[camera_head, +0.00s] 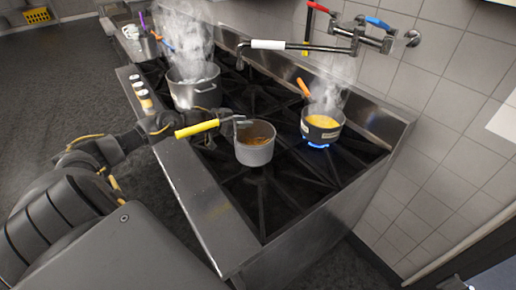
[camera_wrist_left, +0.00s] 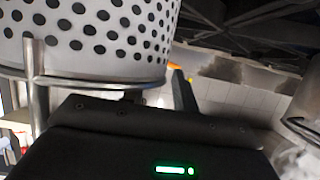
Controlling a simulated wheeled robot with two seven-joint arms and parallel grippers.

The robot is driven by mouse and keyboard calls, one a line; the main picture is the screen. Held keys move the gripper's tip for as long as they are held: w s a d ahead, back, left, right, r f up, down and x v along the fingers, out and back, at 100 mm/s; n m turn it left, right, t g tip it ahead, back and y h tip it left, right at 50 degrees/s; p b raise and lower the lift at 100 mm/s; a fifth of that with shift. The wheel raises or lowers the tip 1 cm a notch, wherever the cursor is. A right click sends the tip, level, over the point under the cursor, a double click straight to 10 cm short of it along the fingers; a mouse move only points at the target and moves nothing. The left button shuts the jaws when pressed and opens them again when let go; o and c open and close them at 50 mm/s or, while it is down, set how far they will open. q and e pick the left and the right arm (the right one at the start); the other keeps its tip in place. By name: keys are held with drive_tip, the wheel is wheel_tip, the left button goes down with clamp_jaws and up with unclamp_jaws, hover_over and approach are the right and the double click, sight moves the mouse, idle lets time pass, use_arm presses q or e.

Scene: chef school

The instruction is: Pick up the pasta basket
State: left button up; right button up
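The pasta basket (camera_wrist_left: 95,35) shows close up in the left wrist view as a pale wall with dark round holes, above a metal rim and rod. In the head view, a grey round vessel (camera_head: 255,152) with brown contents sits over the front burners; it appears to be the same basket, its holes too small to see. A yellow handle (camera_head: 197,128) reaches left from its rim. My left gripper (camera_head: 170,122) is at the handle's outer end. Its fingertips are hard to make out, so I cannot tell whether it grips the handle. My right gripper is not visible.
A large steaming pot (camera_head: 194,90) stands behind left. A small pan (camera_head: 321,128) with yellow contents and an orange handle (camera_head: 303,87) sits over a blue flame at the right. A jointed faucet (camera_head: 300,46) spans above the stove (camera_head: 215,215). The front right burners are clear.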

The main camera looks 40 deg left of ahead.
use_arm(q)
clamp_jaws()
idle(1.4)
